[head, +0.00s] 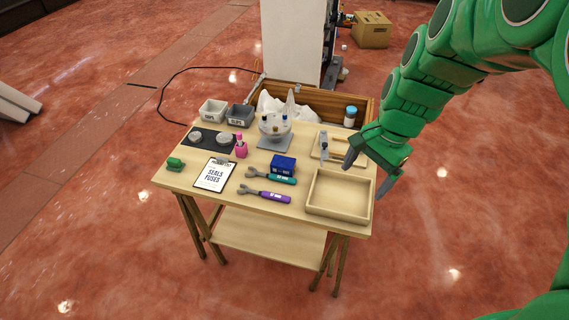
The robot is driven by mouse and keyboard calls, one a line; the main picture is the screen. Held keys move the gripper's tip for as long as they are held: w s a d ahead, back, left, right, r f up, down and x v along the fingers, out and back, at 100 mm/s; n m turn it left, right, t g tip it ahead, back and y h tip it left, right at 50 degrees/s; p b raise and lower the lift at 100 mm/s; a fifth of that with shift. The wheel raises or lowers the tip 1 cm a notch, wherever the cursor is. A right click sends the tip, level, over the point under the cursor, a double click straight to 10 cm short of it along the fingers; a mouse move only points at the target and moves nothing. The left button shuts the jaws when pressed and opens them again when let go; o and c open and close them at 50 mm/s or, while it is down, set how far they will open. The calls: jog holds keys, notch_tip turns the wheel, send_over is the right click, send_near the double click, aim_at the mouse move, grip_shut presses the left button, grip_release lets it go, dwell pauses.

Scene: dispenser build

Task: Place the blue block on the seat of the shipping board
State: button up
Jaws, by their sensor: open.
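The blue block (283,163) with small white lettering sits on the wooden table, right of its middle, just behind the teal-handled wrench. A light wooden board (317,154) with an upright grey fixture lies at the back right; it looks like the shipping board, but its seat is too small to make out. My gripper (366,180) is open, with nothing seen between its fingers. It appears near the table's right edge, to the right of the block and the board, overlapping the tray's back right corner in the picture; its height is hard to tell.
An empty shallow wooden tray (339,205) fills the front right. Wrenches with teal (281,179) and purple (273,197) handles lie before the block.

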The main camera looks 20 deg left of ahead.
jog(key=w+a+f+m+y, duration=0.1)
jog(key=w+a+f+m, duration=0.6)
jog(key=w+a, duration=0.55)
jog(key=m+t+y, duration=0.1)
jog(key=m, duration=0.3)
send_near(284, 162)
jog(key=shift+s+f, duration=0.15)
jog(key=shift+f, duration=0.3)
jog(key=shift+a+f, duration=0.25)
jog(key=shift+f, duration=0.1)
jog(key=shift+w+x, duration=0.1)
jog(key=shift+x, duration=1.8)
jog(key=shift+w+x, duration=0.15)
jog(key=shift+x, duration=1.75)
jog(key=shift+a+r, duration=0.1)
grip_shut()
